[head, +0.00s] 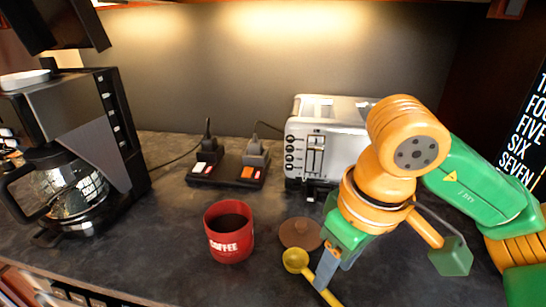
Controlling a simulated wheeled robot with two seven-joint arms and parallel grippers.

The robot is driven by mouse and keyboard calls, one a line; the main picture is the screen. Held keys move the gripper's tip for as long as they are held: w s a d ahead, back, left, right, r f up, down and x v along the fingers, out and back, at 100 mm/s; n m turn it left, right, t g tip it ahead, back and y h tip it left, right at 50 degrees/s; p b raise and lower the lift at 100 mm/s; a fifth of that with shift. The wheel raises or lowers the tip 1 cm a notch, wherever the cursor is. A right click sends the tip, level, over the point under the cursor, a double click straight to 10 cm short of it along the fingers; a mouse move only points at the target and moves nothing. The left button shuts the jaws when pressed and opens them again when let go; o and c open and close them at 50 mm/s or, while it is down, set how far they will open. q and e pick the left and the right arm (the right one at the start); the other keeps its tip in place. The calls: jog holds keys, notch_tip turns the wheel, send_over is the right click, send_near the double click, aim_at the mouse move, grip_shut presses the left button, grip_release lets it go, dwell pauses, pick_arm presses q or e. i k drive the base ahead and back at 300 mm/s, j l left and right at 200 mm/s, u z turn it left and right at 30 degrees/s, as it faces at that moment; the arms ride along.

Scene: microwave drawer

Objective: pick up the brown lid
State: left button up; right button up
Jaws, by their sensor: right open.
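The brown lid (301,233) is a round disc with a small knob, lying flat on the dark countertop to the right of the red coffee mug. My right gripper (326,274) points down just right of the lid and partly overlaps its right edge in the picture. The gripper is open; I cannot tell whether it touches the lid. A yellow scoop (296,261) lies just in front of the lid, its handle running down right past the gripper fingers. My left gripper is not in view.
A red mug (229,231) with dark contents stands left of the lid. A silver toaster (326,141) stands behind. A power strip (227,170) with plugs lies at the back. A coffee maker (84,150) with a glass carafe fills the left. The countertop left of the mug is clear.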

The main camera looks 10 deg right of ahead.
aim_at(303, 233)
jog(key=k+j, duration=0.25)
jog(key=k, duration=0.2)
jog(key=k+j, duration=0.25)
jog(key=k, duration=0.2)
